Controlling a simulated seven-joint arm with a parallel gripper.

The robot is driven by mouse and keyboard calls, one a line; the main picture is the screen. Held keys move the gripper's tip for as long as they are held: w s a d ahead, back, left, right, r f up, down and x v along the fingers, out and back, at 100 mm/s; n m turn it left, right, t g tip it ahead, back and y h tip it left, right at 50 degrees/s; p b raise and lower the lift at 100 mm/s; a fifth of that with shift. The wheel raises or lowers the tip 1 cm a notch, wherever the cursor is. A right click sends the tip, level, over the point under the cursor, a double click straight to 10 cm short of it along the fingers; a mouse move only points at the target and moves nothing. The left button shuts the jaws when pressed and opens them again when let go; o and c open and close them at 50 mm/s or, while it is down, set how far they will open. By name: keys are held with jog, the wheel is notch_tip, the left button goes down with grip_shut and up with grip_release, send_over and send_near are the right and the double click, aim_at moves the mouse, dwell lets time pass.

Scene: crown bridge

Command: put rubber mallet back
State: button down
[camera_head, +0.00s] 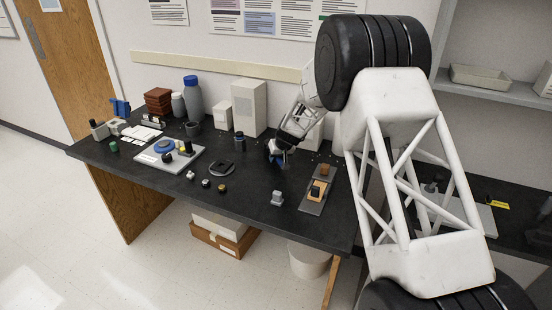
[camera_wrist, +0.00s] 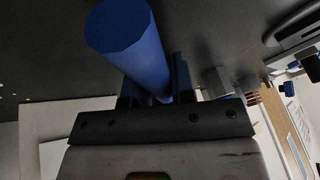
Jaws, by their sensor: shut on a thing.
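My gripper (camera_head: 279,157) is at the right part of the black bench, low over its top. It is shut on a blue cylinder (camera_wrist: 128,35), which I take to be part of the rubber mallet. In the wrist view the cylinder lies between the two dark fingers, with one flat end towards the camera.
A grey tray (camera_head: 309,208) with wooden and dark blocks lies right of the gripper. A small grey block (camera_head: 277,198) stands in front. A white box (camera_head: 249,108) stands behind to the left. A white board (camera_head: 150,157) with a blue disc lies further left, past a dark round piece (camera_head: 221,170).

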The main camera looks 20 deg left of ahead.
jog(key=c, duration=1)
grip_release()
jog(key=shift+f, duration=0.1)
jog(key=shift+o, duration=0.2)
jog(key=v, duration=1.2)
